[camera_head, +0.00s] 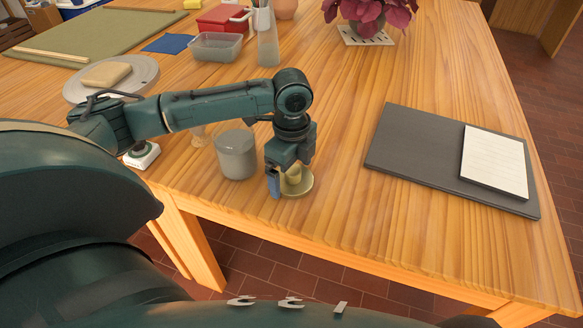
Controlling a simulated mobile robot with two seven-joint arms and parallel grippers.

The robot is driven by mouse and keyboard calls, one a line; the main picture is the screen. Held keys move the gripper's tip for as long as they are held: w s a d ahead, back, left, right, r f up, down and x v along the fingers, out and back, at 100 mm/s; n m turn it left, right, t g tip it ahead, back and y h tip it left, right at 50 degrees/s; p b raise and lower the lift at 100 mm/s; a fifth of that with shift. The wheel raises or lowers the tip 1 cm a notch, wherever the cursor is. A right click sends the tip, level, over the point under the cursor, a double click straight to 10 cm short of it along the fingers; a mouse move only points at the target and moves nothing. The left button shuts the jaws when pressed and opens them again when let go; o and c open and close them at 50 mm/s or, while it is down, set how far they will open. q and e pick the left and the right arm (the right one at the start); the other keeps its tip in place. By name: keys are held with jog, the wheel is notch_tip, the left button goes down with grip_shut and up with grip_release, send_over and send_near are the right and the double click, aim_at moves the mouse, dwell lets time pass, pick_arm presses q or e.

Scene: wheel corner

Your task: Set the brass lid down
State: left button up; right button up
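The brass lid (304,187) is a small round dish-like disc with a yellowish knob (293,174). It shows near the front edge of the wooden table, right of a cloudy grey jar (236,160). It looks level and at or very close to the tabletop; I cannot tell whether it touches. My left gripper (286,185) points down at the lid. One blue-padded finger shows at the lid's left side; the other finger is hidden, so its grip on the knob is unclear. My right gripper is out of view.
A dark board (410,150) with a pale pad (495,160) lies to the right. A round grey slab (145,80) with a tan block is at left. A clear tub (215,47), bottle (268,50) and potted plant stand behind. The wood between lid and board is clear.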

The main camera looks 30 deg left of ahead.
aim_at(292, 170)
pick_arm(q)
jog(key=shift+o, duration=0.4)
jog(key=shift+r, duration=0.1)
notch_tip(292, 170, up, 12)
jog(key=p, duration=0.2)
jog(key=shift+r, duration=0.1)
dwell(0.3)
